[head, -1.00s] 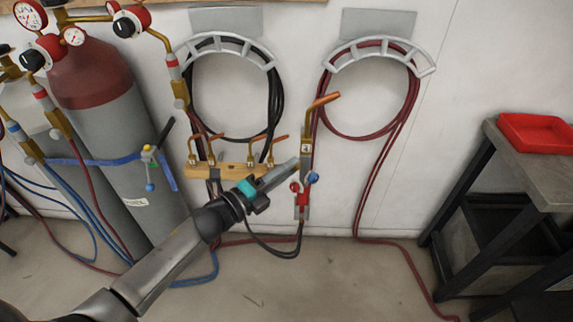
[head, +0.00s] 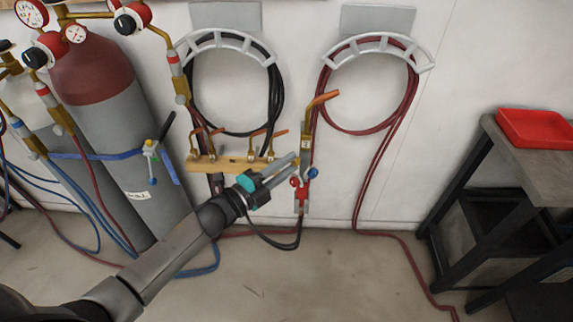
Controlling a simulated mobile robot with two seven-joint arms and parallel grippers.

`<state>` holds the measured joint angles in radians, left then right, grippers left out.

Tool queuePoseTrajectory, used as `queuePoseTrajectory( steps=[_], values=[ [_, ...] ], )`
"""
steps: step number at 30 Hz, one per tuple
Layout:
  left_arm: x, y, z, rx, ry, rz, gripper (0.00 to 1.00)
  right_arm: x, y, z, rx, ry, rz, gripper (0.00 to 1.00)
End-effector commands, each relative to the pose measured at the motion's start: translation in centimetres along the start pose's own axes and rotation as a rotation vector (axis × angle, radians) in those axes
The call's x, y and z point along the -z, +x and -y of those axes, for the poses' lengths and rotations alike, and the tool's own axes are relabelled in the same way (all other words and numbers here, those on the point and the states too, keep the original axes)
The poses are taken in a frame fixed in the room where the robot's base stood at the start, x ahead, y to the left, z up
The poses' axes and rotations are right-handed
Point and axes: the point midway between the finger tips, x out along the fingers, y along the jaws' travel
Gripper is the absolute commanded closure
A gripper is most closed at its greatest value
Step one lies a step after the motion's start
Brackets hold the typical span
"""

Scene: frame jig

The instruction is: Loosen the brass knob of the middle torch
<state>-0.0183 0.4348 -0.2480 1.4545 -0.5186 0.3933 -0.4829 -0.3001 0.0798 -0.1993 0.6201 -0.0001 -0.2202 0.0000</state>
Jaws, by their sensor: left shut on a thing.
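The torch (head: 306,136) hangs upright on the wall right of the wooden rack, with a copper tip bent to the right at its top. Its lower body carries a red knob and a blue knob (head: 312,173). My left gripper (head: 296,161) reaches in from the lower left with its fingertips at the torch body, just above the red and blue knobs. It is shut on a small part there, which I take to be the brass knob; the fingers hide it. My right gripper is not in view.
A wooden rack (head: 228,164) with several copper tips is left of the torch. Hoses hang on two wall hangers (head: 377,46) above. A grey cylinder (head: 140,135) stands at left. A dark bench with a red tray (head: 536,125) stands at right.

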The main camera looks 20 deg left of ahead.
Motion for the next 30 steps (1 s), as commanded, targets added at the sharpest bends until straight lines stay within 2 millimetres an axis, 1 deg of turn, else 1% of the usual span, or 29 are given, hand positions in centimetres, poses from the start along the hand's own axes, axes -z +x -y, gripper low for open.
queuePoseTrajectory(
  steps=[4, 5, 12, 13, 20, 23, 26, 30],
  values=[
    [0.0, 0.0, 0.0, 0.001, 0.001, 0.000, 1.00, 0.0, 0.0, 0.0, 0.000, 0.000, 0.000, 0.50],
    [0.0, 0.0, 0.0, 0.000, 0.001, 0.000, 0.71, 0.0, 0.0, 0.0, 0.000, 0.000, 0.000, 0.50],
    [0.0, 0.0, 0.0, 0.000, 0.002, 0.000, 0.44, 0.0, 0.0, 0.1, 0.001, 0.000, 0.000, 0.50],
    [0.0, 0.0, 0.0, 0.000, 0.002, 0.000, 0.42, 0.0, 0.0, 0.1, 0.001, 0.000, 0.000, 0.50],
    [0.0, 0.0, 0.0, 0.000, 0.002, 0.000, 0.42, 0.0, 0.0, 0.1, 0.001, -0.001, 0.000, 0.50],
    [0.0, -0.4, 0.0, -0.001, 0.002, 0.000, 0.42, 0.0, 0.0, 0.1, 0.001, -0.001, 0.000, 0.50],
    [0.0, -1.4, -0.1, -0.003, 0.001, 0.001, 0.42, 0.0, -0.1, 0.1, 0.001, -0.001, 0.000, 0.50],
    [0.0, -3.6, -0.1, -0.004, 0.001, 0.001, 0.42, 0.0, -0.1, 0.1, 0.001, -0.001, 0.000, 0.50]
  ],
)
